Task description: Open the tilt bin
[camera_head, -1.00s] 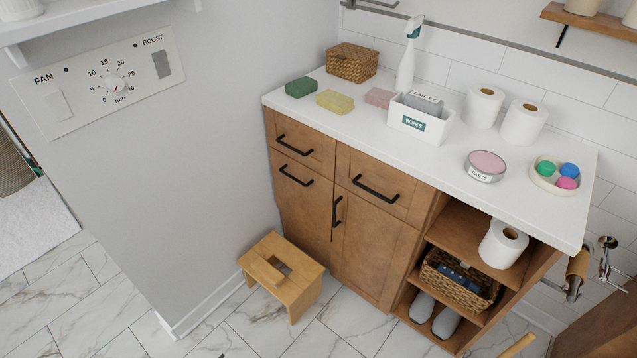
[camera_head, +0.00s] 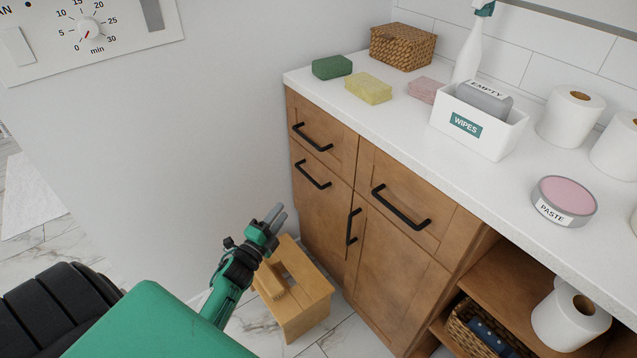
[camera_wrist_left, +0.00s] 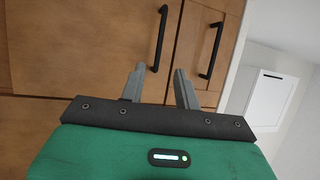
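The tilt bin seems to be the wooden front (camera_head: 318,211) at the cabinet's lower left, under a drawer. It looks shut. Its black bar handle (camera_head: 313,175) runs across its top; in the left wrist view the handle (camera_wrist_left: 160,38) appears upright, since that view is rolled. My left gripper (camera_head: 276,214) is in front of and below this handle, left of the front and above a stool. In the left wrist view the left gripper (camera_wrist_left: 158,88) is open, its two fingers apart with nothing between them; the handle lies beyond the tips, untouched. My right gripper is out of view.
A wooden step stool (camera_head: 300,308) stands on the floor before the cabinet. The drawer handle (camera_head: 312,138) above also shows in the left wrist view (camera_wrist_left: 211,50). A grey wall (camera_head: 215,130) is close on the left. The worktop (camera_head: 400,112) holds sponges, a basket and a wipes box.

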